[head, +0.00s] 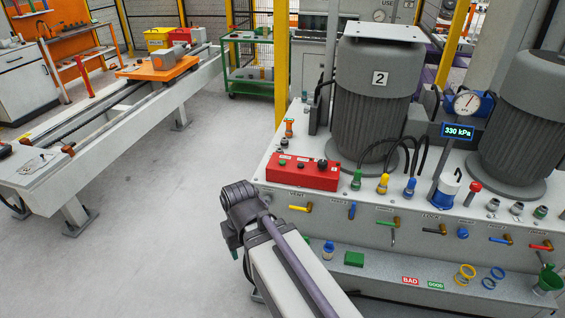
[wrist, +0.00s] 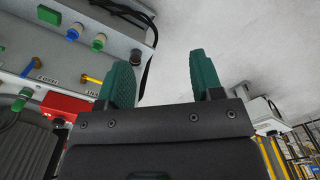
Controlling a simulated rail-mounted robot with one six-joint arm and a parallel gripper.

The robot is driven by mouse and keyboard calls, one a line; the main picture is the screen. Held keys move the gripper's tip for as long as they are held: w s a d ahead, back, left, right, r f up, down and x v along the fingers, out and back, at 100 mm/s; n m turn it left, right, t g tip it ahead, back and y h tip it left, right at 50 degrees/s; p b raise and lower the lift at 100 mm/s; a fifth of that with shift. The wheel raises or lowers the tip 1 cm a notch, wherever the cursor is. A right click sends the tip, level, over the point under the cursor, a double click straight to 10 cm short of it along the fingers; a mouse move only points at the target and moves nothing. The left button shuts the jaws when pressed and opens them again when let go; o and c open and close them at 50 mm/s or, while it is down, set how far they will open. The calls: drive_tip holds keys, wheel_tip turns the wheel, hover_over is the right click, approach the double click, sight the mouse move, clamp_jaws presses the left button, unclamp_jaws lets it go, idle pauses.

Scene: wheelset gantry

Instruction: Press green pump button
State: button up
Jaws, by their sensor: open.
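The red control box (head: 302,172) stands on the front left edge of the grey pump bench, with a small green button (head: 283,162) at its left, a dark one near its middle and a red one at its right. The red box (wrist: 65,107) also shows in the wrist view, to the left of my fingers and partly cut off by my gripper body. Its green button cannot be made out there. My gripper (wrist: 163,82) is open and empty, with two green fingers apart. In the head view my wrist is in front and left of the box, and the fingers are hidden.
A large motor marked 2 (head: 376,95) stands behind the box. Several coloured valve handles line the bench front. A gauge display (head: 458,131) reads 330 kPa. A lower shelf holds a green block (head: 354,259) and rings. The floor (head: 170,220) to the left is clear.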

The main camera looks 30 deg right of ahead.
clamp_jaws()
idle(0.3)
idle(1.1)
